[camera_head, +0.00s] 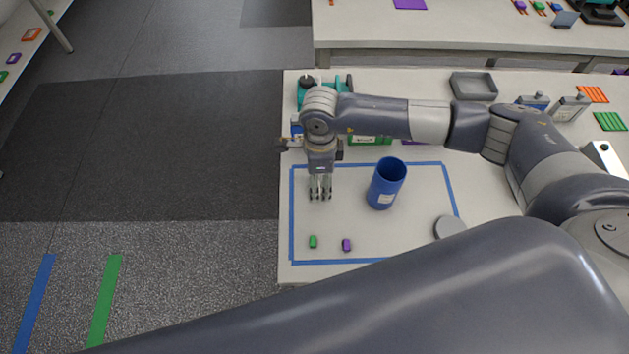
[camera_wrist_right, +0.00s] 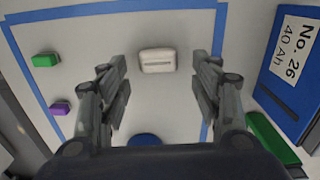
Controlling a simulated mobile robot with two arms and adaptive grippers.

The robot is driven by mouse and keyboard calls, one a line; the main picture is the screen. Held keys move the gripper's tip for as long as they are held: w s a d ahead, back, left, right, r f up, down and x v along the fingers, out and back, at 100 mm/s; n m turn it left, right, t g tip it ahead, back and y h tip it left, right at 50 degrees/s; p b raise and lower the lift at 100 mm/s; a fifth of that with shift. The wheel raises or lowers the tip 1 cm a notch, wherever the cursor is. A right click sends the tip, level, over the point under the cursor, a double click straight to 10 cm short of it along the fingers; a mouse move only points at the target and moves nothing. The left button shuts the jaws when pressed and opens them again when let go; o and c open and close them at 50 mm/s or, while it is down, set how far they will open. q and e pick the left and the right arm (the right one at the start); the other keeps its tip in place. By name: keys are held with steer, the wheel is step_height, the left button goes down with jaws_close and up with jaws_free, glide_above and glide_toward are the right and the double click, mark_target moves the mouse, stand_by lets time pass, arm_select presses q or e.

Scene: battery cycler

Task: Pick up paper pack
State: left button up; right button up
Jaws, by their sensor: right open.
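The likely paper pack (camera_wrist_right: 157,60) is a small white block with a grey strip across it. It lies on the white tabletop inside the blue tape outline in the right wrist view. I cannot make it out in the head view, where my right gripper may hide it. My right gripper (camera_head: 320,196) points down over the left part of the taped area. Its fingers are open and empty, and in the right wrist view the pack appears between and beyond the fingertips. My left gripper is out of view.
A blue cylindrical container (camera_head: 386,184) stands right of my gripper. A green block (camera_head: 313,241) and a purple block (camera_head: 346,245) lie near the front tape. A grey disc (camera_head: 450,228) lies at the right. A blue box labelled No. 26 (camera_wrist_right: 291,70) borders the taped area.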

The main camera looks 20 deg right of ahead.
steer(key=shift+s+f, duration=0.15)
steer(key=shift+f, duration=0.65)
steer(key=c, duration=0.9)
